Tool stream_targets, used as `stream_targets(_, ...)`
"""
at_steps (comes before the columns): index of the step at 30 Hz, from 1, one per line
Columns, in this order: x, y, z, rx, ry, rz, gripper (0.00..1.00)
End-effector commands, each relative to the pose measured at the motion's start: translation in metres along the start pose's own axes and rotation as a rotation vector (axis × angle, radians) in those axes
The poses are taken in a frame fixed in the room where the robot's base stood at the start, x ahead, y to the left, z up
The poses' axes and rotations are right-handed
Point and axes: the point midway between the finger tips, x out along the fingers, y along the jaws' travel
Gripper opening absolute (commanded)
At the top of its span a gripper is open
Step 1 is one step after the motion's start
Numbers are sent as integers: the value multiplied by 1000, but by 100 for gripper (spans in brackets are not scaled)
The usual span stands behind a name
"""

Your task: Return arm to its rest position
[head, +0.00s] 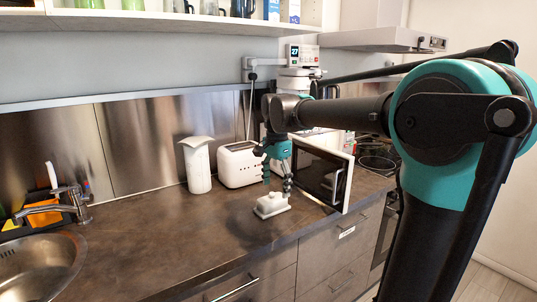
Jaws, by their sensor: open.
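My arm reaches in from the right and stretches across the counter in the head view. My gripper (277,183) hangs at its end, pointing down, with its fingers apart. It is in front of the white toaster and left of the microwave door. A small white lidded dish (271,205) stands on the counter just below the fingertips. The gripper seems empty; whether a fingertip touches the dish I cannot tell. The microwave door (318,172), dark with a white frame and handle, appears swung out toward the counter's front. My arm and the door hide most of the microwave body.
A white toaster (239,164) and a white jug (197,165) stand by the back wall. A sink (40,268) with a tap (73,203) is at the left. A shelf (150,22) and a hood (383,39) hang above. The counter's middle (165,235) is clear.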

Motion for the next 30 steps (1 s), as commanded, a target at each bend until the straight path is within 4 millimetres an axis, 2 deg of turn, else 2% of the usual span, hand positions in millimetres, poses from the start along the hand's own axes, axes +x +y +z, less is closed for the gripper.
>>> stream_targets(8, 34, 26, -16, -117, 17, -43, 77)
stream_targets(14, 73, 60, -31, -260, 50, -88, 77)
stream_targets(17, 99, 84, -38, -355, 78, -115, 77)
stream_targets(20, 132, 119, -43, -479, 124, -143, 77)
stream_targets(24, 185, 179, -44, -684, 213, -170, 77)
stream_targets(27, 212, 211, -39, -802, 271, -174, 77)
stream_targets(30, 228, 232, -35, -879, 309, -171, 77)
